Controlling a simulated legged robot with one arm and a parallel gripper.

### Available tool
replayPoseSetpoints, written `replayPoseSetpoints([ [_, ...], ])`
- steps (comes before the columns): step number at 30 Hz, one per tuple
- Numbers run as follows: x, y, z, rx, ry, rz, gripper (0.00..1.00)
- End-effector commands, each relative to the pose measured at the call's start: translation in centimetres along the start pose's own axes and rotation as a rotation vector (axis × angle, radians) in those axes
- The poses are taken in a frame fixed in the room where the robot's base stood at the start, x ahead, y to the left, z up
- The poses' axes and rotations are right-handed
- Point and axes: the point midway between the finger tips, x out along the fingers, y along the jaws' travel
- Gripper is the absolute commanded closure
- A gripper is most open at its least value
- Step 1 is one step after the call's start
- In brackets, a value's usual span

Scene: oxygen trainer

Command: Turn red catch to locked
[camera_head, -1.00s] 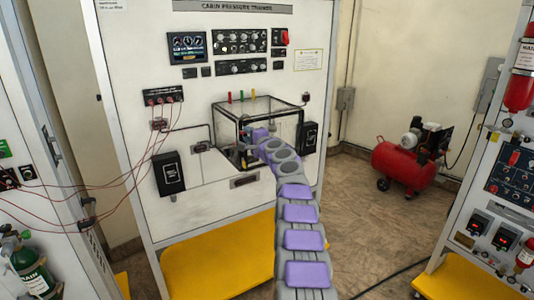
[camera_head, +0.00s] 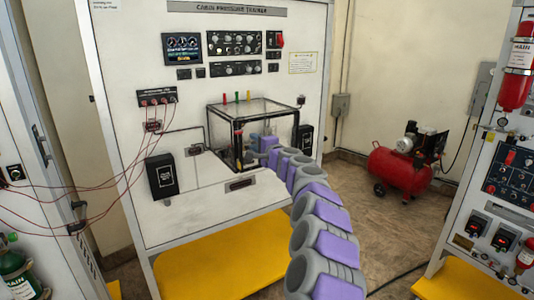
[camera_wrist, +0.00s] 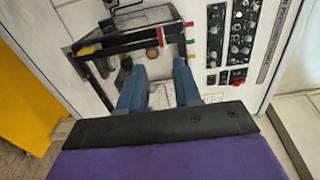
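The cabin pressure trainer panel (camera_head: 215,200) carries a clear box with a black frame (camera_head: 222,118). Small coloured pieces stand along the box's top edge, including a red one (camera_head: 225,98). A red piece (camera_wrist: 161,37) also shows in the wrist view on the black frame, beyond my fingers. I cannot tell whether either is the red catch, nor its setting. My gripper (camera_wrist: 157,72) has two blue fingers spread apart with nothing between them. In the head view, my gripper is at the box's right front, partly hidden by my arm.
A red switch (camera_head: 280,40) sits at the panel's upper right. Red wires hang at the left. Black units (camera_head: 162,175) flank the box. A yellow base (camera_head: 215,260) juts out below. A red compressor (camera_head: 395,168) stands on the floor right, with open floor before it.

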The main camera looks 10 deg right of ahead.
Motion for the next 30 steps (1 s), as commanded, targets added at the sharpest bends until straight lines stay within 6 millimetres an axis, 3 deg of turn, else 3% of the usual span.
replayPoseSetpoints([
  [21,-6.3,-0.1,-0.1,0.005,0.000,-0.002,0.67],
  [30,-7.4,0.1,0.1,0.003,-0.006,0.000,0.67],
])
